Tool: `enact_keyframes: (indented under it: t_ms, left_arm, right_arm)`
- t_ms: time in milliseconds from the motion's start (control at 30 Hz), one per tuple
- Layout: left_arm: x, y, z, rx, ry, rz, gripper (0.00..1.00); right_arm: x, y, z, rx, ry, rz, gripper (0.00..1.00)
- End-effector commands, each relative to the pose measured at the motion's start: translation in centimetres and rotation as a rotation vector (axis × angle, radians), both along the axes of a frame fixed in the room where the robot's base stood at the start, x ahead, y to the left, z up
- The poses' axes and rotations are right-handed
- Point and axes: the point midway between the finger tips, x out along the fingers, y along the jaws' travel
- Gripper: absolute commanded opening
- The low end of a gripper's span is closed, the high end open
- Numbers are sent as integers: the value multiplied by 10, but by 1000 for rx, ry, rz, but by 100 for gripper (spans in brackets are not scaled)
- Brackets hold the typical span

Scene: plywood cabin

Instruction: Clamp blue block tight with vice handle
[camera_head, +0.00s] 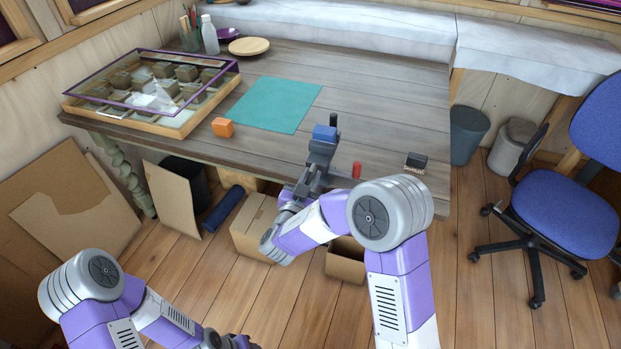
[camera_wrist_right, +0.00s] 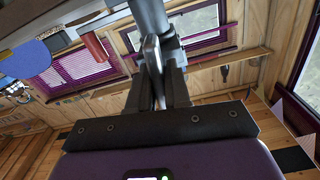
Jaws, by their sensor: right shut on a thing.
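The grey vice (camera_head: 322,152) stands at the front edge of the wooden table. The blue block (camera_head: 325,132) sits at the top of the vice, between its jaws; whether both jaws touch it I cannot tell. My right gripper (camera_head: 299,192) is in front of the vice, below the block, shut on the vice handle. In the right wrist view my fingers (camera_wrist_right: 157,80) close around a narrow grey metal part (camera_wrist_right: 150,50), the handle; its far end is hidden. My left gripper (camera_head: 236,342) is low at the bottom edge, away from the table, and its jaws are unclear.
An orange block (camera_head: 222,127), teal mat (camera_head: 275,104) and glass-topped case (camera_head: 150,85) lie left. A dark brush-like item (camera_head: 416,161) lies right. Cardboard boxes (camera_head: 255,228) stand below the table; a blue chair (camera_head: 570,210) stands right.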

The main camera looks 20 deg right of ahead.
Motion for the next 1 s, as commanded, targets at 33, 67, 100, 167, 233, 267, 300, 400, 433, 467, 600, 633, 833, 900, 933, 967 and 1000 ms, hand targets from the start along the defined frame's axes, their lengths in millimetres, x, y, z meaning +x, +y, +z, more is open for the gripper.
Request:
enact_keyframes:
  t_ms: [33, 67, 100, 167, 233, 267, 300, 400, 433, 467, 600, 633, 833, 900, 933, 967, 1000]
  left_arm:
    - [0, 0, 0, 0, 0, 0, 43]
    - [0, 0, 0, 0, 0, 0, 43]
    - [0, 0, 0, 0, 0, 0, 43]
    - [0, 0, 0, 0, 0, 0, 43]
    - [0, 0, 0, 0, 0, 0, 43]
    - [0, 0, 0, 0, 0, 0, 43]
    - [0, 0, 0, 0, 0, 0, 43]
    - [0, 0, 0, 0, 0, 0, 43]
    - [0, 0, 0, 0, 0, 0, 43]
    - [0, 0, 0, 0, 0, 0, 43]
    - [0, 0, 0, 0, 0, 0, 43]
    - [0, 0, 0, 0, 0, 0, 43]
    - [0, 0, 0, 0, 0, 0, 43]
    - [0, 0, 0, 0, 0, 0, 43]
    - [0, 0, 0, 0, 0, 0, 43]
    - [0, 0, 0, 0, 0, 0, 43]
    - [0, 0, 0, 0, 0, 0, 43]
  right_arm:
    - [0, 0, -1, 9, -5, 1, 0]
    - [0, 0, -1, 13, -8, 1, 0]
    - [0, 0, -1, 18, -11, 1, 0]
    - [0, 0, -1, 22, -14, 1, 0]
    - [0, 0, -1, 25, -16, 1, 0]
    - [0, 0, -1, 25, -16, 1, 0]
    - [0, 0, -1, 25, -16, 1, 0]
    - [0, 0, -1, 25, -16, 1, 0]
    - [0, 0, -1, 25, -16, 1, 0]
    - [0, 0, -1, 25, -16, 1, 0]
    - [0, 0, -1, 25, -16, 1, 24]
    - [0, 0, -1, 25, -16, 1, 28]
    - [0, 0, 0, 25, -15, 0, 38]
    - [0, 0, 0, 24, -16, 0, 38]
    - [0, 0, 0, 24, -16, 0, 38]
    - [0, 0, 0, 24, -16, 0, 38]
    - [-1, 1, 0, 25, -16, 1, 38]
